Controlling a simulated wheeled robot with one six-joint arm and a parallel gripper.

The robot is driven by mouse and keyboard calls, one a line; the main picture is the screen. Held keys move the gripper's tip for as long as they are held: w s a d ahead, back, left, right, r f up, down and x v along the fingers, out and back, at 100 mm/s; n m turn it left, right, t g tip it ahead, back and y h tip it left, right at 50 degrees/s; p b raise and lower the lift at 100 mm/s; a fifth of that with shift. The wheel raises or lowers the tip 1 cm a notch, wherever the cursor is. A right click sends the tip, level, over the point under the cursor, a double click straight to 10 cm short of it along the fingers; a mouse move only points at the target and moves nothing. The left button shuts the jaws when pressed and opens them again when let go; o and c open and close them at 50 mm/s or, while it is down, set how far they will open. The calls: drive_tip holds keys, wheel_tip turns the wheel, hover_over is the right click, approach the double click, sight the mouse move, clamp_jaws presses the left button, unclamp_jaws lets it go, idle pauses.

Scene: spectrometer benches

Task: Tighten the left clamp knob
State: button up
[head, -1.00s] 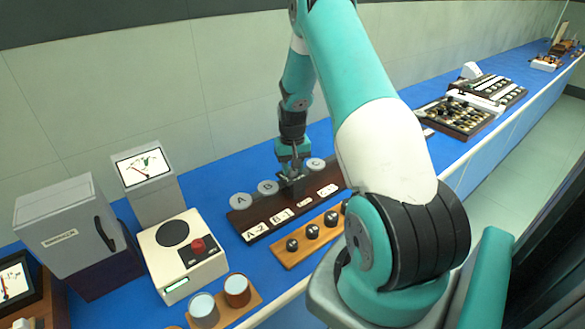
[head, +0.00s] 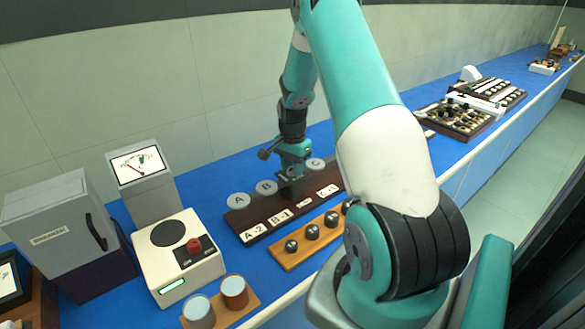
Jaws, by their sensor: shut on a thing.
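My gripper (head: 291,188) points down at the dark brown board (head: 251,215), between the grey discs marked B (head: 266,187) and C (head: 314,164). It is shut on a small part at the board, in the place of the left clamp knob. The fingers and wrist hide most of that part, so its shape and tightness cannot be made out. White label cards, among them A-2 and B-1, lie along the front of the board.
A wooden strip (head: 283,263) with several dark knobs lies in front of the board. A white instrument (head: 180,262) with a red knob, a meter (head: 141,168) and a grey cabinet (head: 55,225) stand at left. Two cups stand on a wooden base in front.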

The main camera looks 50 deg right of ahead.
drive_tip(key=m, duration=0.5)
drive_tip(key=shift+b, duration=0.35)
idle(0.4)
drive_tip(key=o, duration=0.9)
wheel_tip(320, 180, up, 18)
drive_tip(key=b, duration=0.2)
drive_tip(key=shift+f+b, duration=0.25)
drive_tip(key=shift+b, duration=0.15)
